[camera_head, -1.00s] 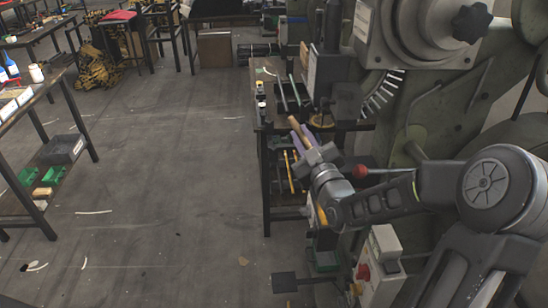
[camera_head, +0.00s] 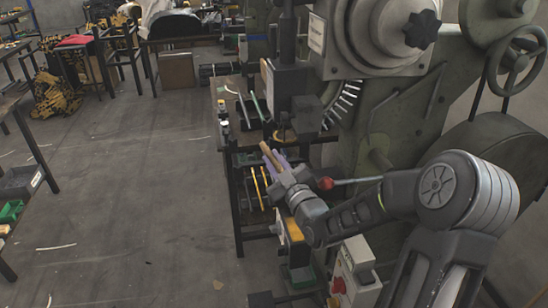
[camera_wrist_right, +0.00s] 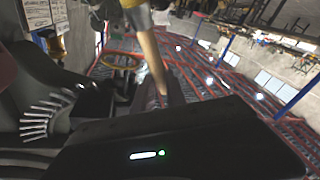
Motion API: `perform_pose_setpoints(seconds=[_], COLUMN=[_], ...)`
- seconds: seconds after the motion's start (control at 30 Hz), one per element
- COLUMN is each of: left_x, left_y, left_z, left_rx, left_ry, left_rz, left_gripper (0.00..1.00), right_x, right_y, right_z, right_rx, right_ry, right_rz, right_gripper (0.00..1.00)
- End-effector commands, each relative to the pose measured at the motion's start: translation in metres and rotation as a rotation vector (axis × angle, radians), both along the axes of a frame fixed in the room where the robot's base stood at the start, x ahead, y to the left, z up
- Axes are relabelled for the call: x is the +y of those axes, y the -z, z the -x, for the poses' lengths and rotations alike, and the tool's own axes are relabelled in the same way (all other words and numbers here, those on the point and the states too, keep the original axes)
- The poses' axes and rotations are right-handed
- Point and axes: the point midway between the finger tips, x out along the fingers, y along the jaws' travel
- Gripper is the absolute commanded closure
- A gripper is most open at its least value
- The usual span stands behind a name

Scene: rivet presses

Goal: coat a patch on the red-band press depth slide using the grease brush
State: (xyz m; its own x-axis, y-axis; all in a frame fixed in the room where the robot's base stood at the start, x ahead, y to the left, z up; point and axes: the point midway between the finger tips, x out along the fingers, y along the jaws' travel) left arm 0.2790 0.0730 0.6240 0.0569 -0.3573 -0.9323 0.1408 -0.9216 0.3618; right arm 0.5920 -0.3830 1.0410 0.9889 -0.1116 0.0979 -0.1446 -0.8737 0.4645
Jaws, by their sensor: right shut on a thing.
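My right gripper (camera_head: 278,166) is in front of the press at the middle of the head view. It is shut on the grease brush (camera_head: 267,153), whose wooden handle sticks up and to the left. In the right wrist view the tan handle (camera_wrist_right: 150,52) rises from between the fingers; I cannot make out the bristles. The large green press (camera_head: 372,120) fills the right side, with a dark vertical ram (camera_head: 288,90) above its bench. I cannot make out a red band or tell which part is the depth slide. My left gripper is out of view.
A red-knobbed lever (camera_head: 325,183) is close to the right of my gripper. A dark bench (camera_head: 240,140) with small bottles and rods stands behind it. A grey control box (camera_head: 355,268) is below. The floor at left is open.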

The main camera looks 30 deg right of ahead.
Motion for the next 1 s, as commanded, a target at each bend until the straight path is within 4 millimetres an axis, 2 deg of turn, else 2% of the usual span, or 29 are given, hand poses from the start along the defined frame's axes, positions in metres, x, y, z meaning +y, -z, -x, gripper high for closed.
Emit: perform_pose_setpoints(seconds=[0.03, 0.2, 0.67, 0.77, 0.83, 0.97, 1.0], left_x=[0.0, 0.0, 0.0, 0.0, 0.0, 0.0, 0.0], left_y=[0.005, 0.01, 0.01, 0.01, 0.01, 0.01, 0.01], left_z=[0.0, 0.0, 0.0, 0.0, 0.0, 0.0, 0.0], left_rx=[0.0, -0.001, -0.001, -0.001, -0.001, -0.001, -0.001], left_ry=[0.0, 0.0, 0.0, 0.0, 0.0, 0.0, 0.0], left_rz=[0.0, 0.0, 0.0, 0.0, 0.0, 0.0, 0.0], left_gripper=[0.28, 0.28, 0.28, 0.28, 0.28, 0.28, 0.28], right_x=[0.0, 0.0, 0.004, 0.018, 0.036, 0.082, 0.098], right_y=[0.009, 0.019, 0.023, 0.033, 0.043, 0.069, 0.078], right_z=[0.0, 0.0, -0.001, -0.006, -0.01, -0.018, -0.019], right_rx=[0.001, -0.002, 0.0, -0.001, -0.003, -0.007, -0.008], right_ry=[0.0, -0.001, -0.006, -0.02, -0.039, -0.076, -0.087], right_rz=[-0.001, 0.0, 0.0, -0.004, -0.005, -0.009, -0.01], right_gripper=[1.0, 1.0, 1.0, 1.0, 1.0, 1.0, 1.0])
